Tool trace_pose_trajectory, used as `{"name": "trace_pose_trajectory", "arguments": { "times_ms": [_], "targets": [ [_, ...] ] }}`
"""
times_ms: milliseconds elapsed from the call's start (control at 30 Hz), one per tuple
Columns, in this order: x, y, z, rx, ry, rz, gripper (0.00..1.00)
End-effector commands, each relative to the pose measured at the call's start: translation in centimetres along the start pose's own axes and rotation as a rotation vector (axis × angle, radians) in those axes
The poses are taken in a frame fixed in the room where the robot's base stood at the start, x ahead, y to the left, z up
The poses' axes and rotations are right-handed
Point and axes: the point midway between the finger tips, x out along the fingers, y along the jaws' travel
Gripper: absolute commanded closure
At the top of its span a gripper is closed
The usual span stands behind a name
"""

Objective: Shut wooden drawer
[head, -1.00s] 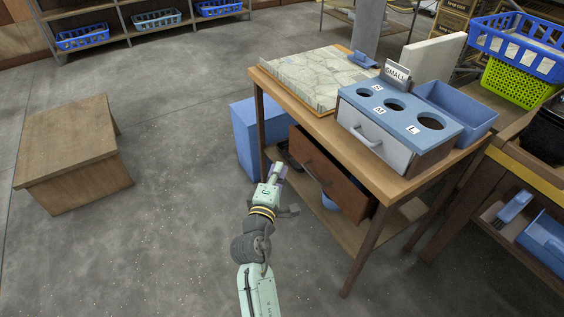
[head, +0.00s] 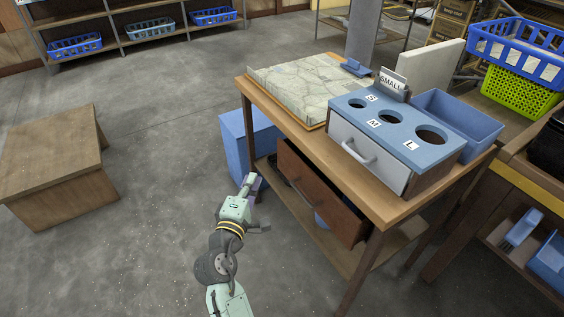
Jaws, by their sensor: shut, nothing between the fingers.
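The wooden drawer (head: 320,192) is a dark reddish-brown box under the wooden table. It sticks out from below the table top, so it stands partly open, and its front has a dark handle. My gripper (head: 252,184) is in front of the drawer and to its left, low over the floor, apart from the drawer front. It is shut and holds nothing. The fingertips are small and partly overlap a purple thing behind them.
The wooden table (head: 378,207) carries a blue-topped sorting box (head: 395,118) with a white drawer and a map-like slab (head: 305,82). A blue bin (head: 240,143) stands by the table's left end. A wooden box (head: 50,160) is at left, with clear floor between.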

Motion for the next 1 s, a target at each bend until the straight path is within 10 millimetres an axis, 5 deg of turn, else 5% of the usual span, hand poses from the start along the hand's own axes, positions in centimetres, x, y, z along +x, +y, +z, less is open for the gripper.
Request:
{"name": "trace_pose_trajectory", "arguments": {
  "times_ms": [500,1000],
  "targets": [
    [10.1,0.4,0.4,0.000,-0.006,-0.001,1.00],
    [12.3,0.0,3.1,0.000,-0.003,0.001,1.00]
  ]
}}
